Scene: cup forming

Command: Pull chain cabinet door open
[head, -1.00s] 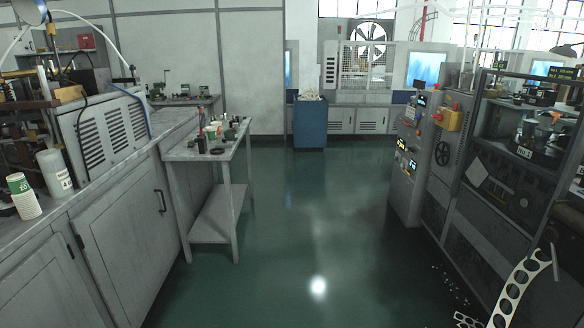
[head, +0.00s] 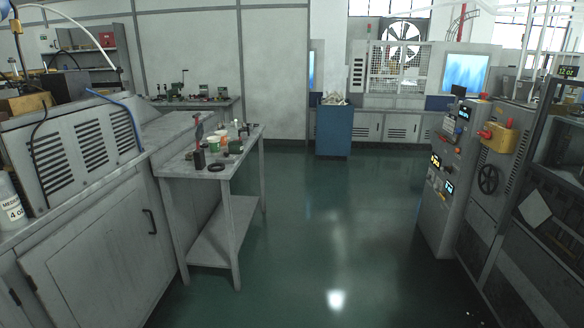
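A grey cabinet door (head: 95,245) with a black bar handle (head: 150,221) is in the left foreground and looks shut. More low grey cabinet doors (head: 397,129) with vents are along the far wall, also looking shut. A tall grey machine cabinet (head: 440,195) with lit displays and a black handwheel (head: 487,179) stands at the right. No chain shows clearly, so I cannot tell which of these is the chain cabinet. My gripper is not in view.
A narrow grey side table (head: 196,172) with small items juts into the room at left. A blue bin (head: 333,130) stands at the far middle. The green floor (head: 330,235) between table and right machines is clear.

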